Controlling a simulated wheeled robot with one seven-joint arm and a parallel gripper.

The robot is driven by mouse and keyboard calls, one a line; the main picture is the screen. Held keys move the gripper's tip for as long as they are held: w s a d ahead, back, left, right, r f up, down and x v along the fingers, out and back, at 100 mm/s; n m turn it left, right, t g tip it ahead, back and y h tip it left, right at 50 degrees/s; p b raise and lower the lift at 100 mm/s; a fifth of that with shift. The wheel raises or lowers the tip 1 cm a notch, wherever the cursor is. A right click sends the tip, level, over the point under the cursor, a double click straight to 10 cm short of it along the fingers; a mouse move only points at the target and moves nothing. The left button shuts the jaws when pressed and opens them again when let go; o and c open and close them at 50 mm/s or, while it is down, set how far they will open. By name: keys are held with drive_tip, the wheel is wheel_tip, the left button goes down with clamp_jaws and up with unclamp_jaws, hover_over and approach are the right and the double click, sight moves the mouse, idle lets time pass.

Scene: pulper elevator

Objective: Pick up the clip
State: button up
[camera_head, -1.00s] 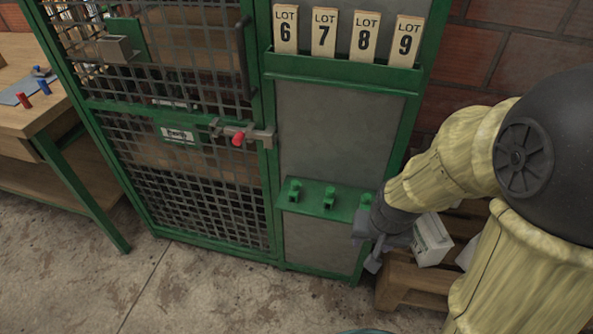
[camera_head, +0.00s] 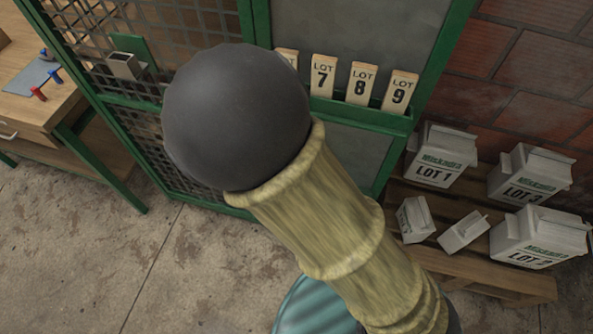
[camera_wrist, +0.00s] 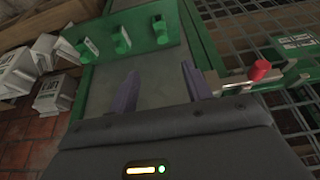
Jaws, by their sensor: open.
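Three small green clip-like pieces stand in a row on a green ledge (camera_wrist: 140,38) in the wrist view: a right one (camera_wrist: 160,30), a middle one (camera_wrist: 121,38) and a left one (camera_wrist: 87,49). The left and middle ones show pale patches; I cannot tell which piece is the clip meant. My gripper (camera_wrist: 160,71) is open, its two dark fingers apart with nothing between them. It points at the grey panel below the ledge in the picture, apart from the clips as far as I can tell. In the head view my arm hides the gripper and the clips.
A red-knobbed latch (camera_wrist: 259,70) sits on the mesh cage door, right of the fingers. Lot tags (camera_head: 361,83) stand in a green holder. White lot boxes (camera_head: 440,156) stand on a wooden pallet (camera_head: 480,268) at right. A wooden table (camera_head: 45,110) is at left.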

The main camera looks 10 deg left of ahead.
drive_tip(key=shift+a, duration=0.1)
drive_tip(key=b+x, duration=0.3)
drive_tip(key=x, duration=0.9)
drive_tip(key=shift+f, duration=0.1)
drive_tip(key=x, duration=0.4)
drive_tip(key=shift+w+a+f, duration=0.15)
drive_tip(key=shift+w+f, duration=0.05)
drive_tip(key=shift+f, duration=0.4)
drive_tip(key=shift+s+a, duration=0.1)
drive_tip(key=c, duration=1)
